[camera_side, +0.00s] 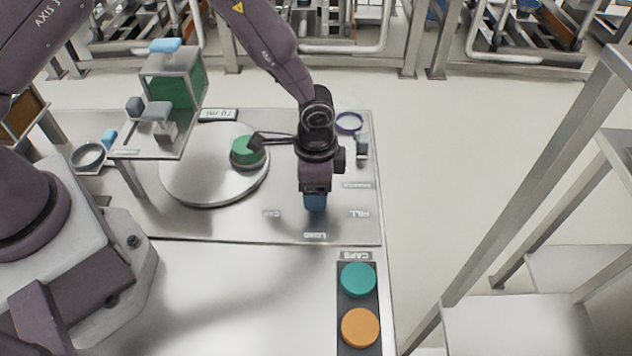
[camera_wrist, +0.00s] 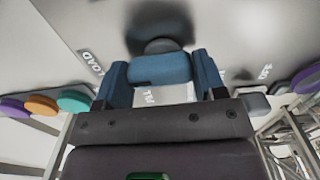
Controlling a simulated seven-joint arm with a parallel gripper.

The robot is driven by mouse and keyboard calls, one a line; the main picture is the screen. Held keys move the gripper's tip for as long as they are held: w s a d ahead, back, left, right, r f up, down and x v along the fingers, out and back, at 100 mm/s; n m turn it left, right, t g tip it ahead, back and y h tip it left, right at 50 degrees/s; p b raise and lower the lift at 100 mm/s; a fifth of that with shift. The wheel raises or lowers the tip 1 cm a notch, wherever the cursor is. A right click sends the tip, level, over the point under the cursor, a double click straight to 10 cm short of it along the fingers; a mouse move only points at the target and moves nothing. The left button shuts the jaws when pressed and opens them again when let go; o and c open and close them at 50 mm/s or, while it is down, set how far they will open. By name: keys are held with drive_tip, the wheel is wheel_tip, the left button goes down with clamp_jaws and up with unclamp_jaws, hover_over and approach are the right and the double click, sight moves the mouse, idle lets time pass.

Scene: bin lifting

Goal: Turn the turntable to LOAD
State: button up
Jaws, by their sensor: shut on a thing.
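The turntable (camera_side: 190,185) is a round silver plate on the left of the metal worktop in the side view. A green round piece (camera_side: 243,158) sits near its right edge, partly behind a dark part. My gripper (camera_side: 315,203) points down to the right of the turntable, above printed labels. The LOAD label (camera_side: 315,236) is just in front of it, and also shows in the wrist view (camera_wrist: 90,62). In the wrist view my gripper's blue fingers (camera_wrist: 160,85) are shut on a blue handle (camera_wrist: 160,69) with a dark round part behind it. The handle's base is largely hidden.
The FILL label (camera_side: 359,213) lies right of my gripper, the CAP label (camera_side: 271,213) left. A caps tray (camera_side: 345,300) with teal and orange caps is at the front right. A stand with a green panel (camera_side: 172,92) rises behind the turntable. A purple ring (camera_side: 349,122) lies at the back right.

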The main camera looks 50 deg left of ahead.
idle(0.3)
drive_tip(key=o, duration=0.9)
wheel_tip(320, 180, up, 13)
drive_tip(key=shift+r, duration=0.1)
drive_tip(key=s+a+r+n+t, duration=0.2)
drive_tip(key=s+a+r+n, duration=0.1)
drive_tip(key=s+r, duration=0.3)
drive_tip(key=s+a+r+n+t, duration=0.1)
drive_tip(key=s+a+r+n, duration=0.2)
drive_tip(key=s+a+r, duration=0.3)
drive_tip(key=s+a+r+n+t, duration=0.2)
drive_tip(key=s+a+r+n, duration=0.1)
drive_tip(key=s+a+r, duration=0.2)
drive_tip(key=shift+s+r+t, duration=0.3)
drive_tip(key=shift+s+r, duration=0.85)
drive_tip(key=shift+r, duration=0.2)
